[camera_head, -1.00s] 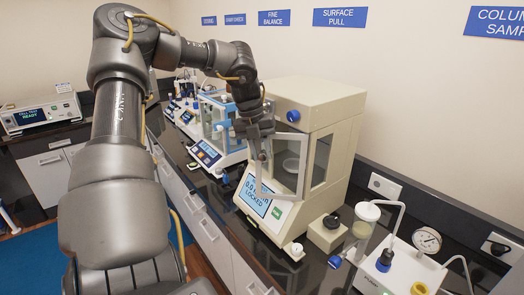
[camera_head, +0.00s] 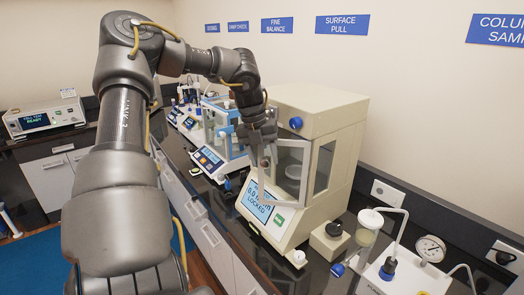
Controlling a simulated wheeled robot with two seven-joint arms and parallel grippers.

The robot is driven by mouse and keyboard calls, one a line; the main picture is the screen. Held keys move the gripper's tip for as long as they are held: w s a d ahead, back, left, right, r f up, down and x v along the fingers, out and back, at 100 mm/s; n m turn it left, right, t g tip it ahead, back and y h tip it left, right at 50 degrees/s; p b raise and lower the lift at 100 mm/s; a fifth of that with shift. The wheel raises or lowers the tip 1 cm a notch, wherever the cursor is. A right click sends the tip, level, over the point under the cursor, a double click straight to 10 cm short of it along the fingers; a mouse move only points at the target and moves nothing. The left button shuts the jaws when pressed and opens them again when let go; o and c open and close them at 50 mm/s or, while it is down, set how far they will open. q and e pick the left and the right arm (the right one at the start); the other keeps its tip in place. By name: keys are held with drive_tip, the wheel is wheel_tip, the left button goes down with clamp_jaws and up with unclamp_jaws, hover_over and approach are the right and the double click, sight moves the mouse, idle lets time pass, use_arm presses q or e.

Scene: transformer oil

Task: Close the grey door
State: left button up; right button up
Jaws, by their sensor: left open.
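The grey-framed glass door (camera_head: 305,178) is on the front of the cream balance cabinet (camera_head: 318,110), above its screen. A round pale pan shows behind the glass. The door stands at a slight angle to the cabinet front; how wide the gap is cannot be made out. My left gripper (camera_head: 264,160) is open and points down at the left edge of the door, close to its frame. Whether it touches the door is hard to tell. My left gripper hides part of the door's upper left. My right gripper is not in view.
The cabinet's screen (camera_head: 256,200) reads "LOCKED". A blue-trimmed balance (camera_head: 208,160) stands to the left on the dark bench. A small cream block with a black knob (camera_head: 333,230) and a pump unit with a gauge (camera_head: 430,248) are at the right.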

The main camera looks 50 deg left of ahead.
use_arm(q)
drive_tip(key=shift+a+r, duration=0.1)
drive_tip(key=shift+r, duration=0.25)
drive_tip(key=b+v, duration=0.2)
drive_tip(key=v, duration=0.8)
drive_tip(key=shift+b, duration=0.3)
drive_tip(key=shift+f, duration=0.1)
